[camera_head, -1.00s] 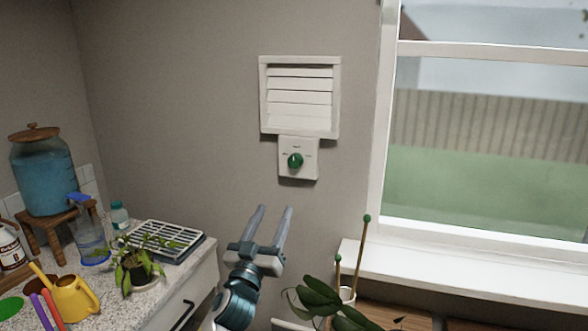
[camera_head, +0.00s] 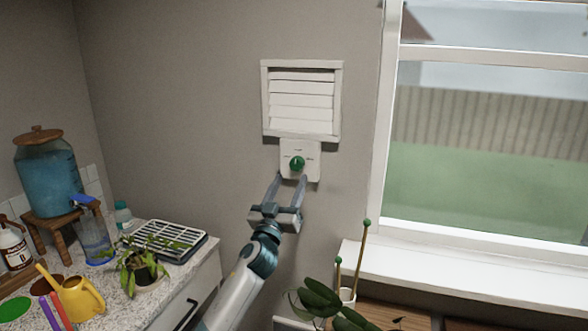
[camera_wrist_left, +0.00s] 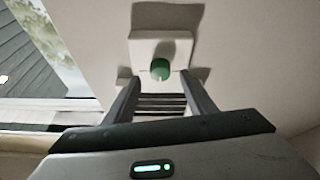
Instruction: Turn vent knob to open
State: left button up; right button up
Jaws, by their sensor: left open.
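The green vent knob (camera_head: 297,163) sits on a white plate (camera_head: 312,172) on the wall, just under the white louvered vent (camera_head: 301,100). My left gripper (camera_head: 289,178) is open just below the knob, its two fingers pointing up at the plate. In the left wrist view the knob (camera_wrist_left: 160,69) shows ahead of and between the open fingers (camera_wrist_left: 161,90), with nothing held. The fingers look apart from the knob. The marks on the plate are too small to read. My right gripper is not in view.
A window (camera_head: 480,130) with a white sill (camera_head: 460,275) is on the right. A potted orchid (camera_head: 325,300) with stakes stands below. A counter at left holds a blue water dispenser (camera_head: 50,175), a yellow watering can (camera_head: 82,298), a small plant (camera_head: 140,268) and a rack (camera_head: 165,240).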

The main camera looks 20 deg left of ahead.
aim_at(296, 168)
pick_arm(q)
jog(key=shift+x, duration=2.45)
jog(key=c, duration=1)
